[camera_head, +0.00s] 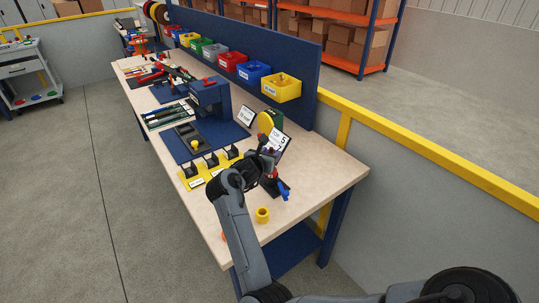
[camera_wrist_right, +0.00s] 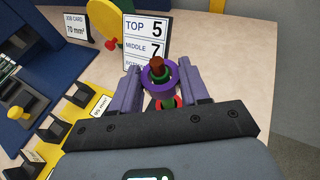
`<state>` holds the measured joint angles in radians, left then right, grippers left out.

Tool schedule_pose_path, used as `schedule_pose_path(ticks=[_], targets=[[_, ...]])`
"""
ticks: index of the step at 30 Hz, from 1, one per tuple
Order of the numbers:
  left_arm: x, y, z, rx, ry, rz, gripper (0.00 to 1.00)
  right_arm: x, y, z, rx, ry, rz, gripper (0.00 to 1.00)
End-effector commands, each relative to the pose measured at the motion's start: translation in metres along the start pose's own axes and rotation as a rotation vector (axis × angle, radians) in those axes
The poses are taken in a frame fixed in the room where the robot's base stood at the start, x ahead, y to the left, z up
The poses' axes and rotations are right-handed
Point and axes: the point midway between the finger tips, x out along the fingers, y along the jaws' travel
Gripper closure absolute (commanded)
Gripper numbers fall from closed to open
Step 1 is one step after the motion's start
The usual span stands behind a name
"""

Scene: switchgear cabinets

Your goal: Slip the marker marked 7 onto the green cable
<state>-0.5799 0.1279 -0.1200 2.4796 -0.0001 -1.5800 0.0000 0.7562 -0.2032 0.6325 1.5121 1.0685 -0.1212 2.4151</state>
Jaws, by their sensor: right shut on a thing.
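My right gripper (camera_wrist_right: 159,82) is shut on a purple ring-shaped marker (camera_wrist_right: 145,80), held between its two fingertips. No number can be read on the marker. The green cable (camera_wrist_right: 163,77), with its copper-brown end (camera_wrist_right: 157,63), shows inside the ring. The copper end stands in front of the ring's far rim, so the ring looks to be around the cable's tip. How far down it sits cannot be told. In the head view the right gripper (camera_head: 268,163) is over the dark cable holder (camera_head: 273,188) near the bench's front end. The left gripper is not in view.
A card (camera_wrist_right: 146,42) reads TOP 5, MIDDLE 7; its lowest line is partly hidden. Yellow holders (camera_head: 208,168) with black parts stand left of the arm. A yellow ring-like piece (camera_head: 262,215) lies near the bench edge. Colored bins (camera_head: 281,87) line the blue back panel.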

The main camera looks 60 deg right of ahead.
Motion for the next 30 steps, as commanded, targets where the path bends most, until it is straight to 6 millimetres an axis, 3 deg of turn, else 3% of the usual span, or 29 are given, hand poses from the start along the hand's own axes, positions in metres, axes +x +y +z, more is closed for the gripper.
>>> schedule_pose_path(ticks=[7, 8, 13, 23, 30], targets=[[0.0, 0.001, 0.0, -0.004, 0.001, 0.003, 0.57, 0.0, 0.0, 0.0, 0.0, 0.0, 0.0, 0.83], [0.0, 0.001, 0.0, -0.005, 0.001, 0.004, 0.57, 0.0, 0.0, 0.0, 0.0, 0.0, 0.0, 0.5], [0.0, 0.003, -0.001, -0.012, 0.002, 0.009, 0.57, 0.0, 0.0, 0.0, 0.0, 0.0, 0.0, 0.25], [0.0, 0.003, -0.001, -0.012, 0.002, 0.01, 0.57, -0.001, 0.0, 0.0, 0.0, 0.0, 0.0, 0.25], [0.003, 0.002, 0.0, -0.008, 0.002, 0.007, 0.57, -0.013, 0.001, 0.004, 0.001, 0.002, 0.003, 0.25]])
